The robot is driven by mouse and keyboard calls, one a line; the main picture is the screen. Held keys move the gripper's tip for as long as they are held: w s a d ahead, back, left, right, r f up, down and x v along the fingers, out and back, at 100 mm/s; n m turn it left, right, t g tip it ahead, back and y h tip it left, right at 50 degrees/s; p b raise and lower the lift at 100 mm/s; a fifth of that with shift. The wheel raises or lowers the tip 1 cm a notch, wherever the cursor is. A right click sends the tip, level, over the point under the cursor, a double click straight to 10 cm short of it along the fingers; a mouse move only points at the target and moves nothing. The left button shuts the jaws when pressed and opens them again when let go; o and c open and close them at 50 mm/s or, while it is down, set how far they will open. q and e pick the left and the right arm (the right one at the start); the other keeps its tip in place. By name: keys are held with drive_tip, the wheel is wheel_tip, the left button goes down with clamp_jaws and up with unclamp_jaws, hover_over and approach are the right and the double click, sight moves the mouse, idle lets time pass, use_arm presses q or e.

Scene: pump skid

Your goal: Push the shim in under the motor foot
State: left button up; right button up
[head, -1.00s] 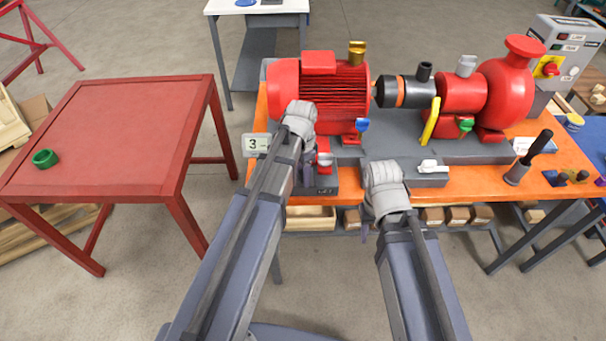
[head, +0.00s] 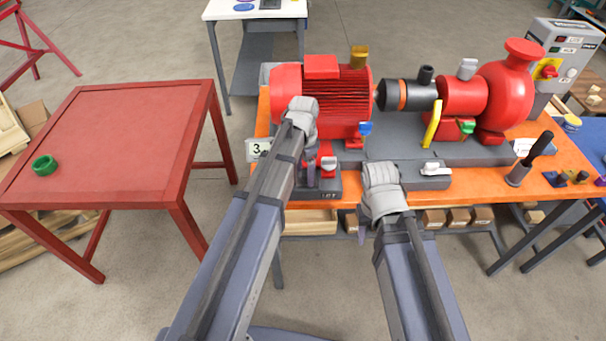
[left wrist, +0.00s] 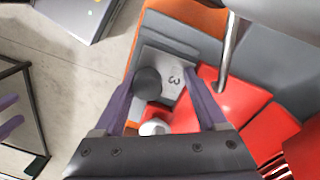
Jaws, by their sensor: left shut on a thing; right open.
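The red motor (head: 320,95) stands on the bench's grey skid. A red motor foot (left wrist: 225,95) shows right of my left gripper in the left wrist view. What looks like the shim (left wrist: 176,92) is a light grey plate marked 3, with a dark round knob, between the left fingertips and close to that foot. My left gripper (left wrist: 163,72) is shut on it; exact finger contact is unclear. In the head view my left gripper (head: 312,176) points down before the motor, its hold hidden. My right gripper (head: 362,228) is open and empty near the bench's front edge, mostly hidden.
A grey block (head: 322,188) with a red, white-topped part (head: 328,164) lies beside my left gripper. Another grey block (head: 430,180) lies right. The red table (head: 120,130) is mostly clear.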

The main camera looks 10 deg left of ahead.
use_arm(q)
drive_tip(key=shift+w+a, duration=0.25)
drive_tip(key=shift+w, duration=0.7)
drive_tip(key=o, duration=1.3)
drive_tip(key=shift+w+a+r+p, duration=0.1)
drive_tip(key=shift+w+r+p, duration=0.05)
drive_tip(key=shift+r+p, duration=0.5)
drive_tip(key=shift+o, duration=0.2)
wheel_tip(320, 180, up, 6)
drive_tip(key=s+p, duration=0.1)
drive_tip(key=p, duration=0.5)
drive_tip(key=shift+d, duration=0.2)
drive_tip(key=shift+s+r+p, duration=0.3)
drive_tip(key=shift+r+p, duration=0.05)
drive_tip(key=shift+p, duration=0.15)
drive_tip(key=shift+f, duration=0.1)
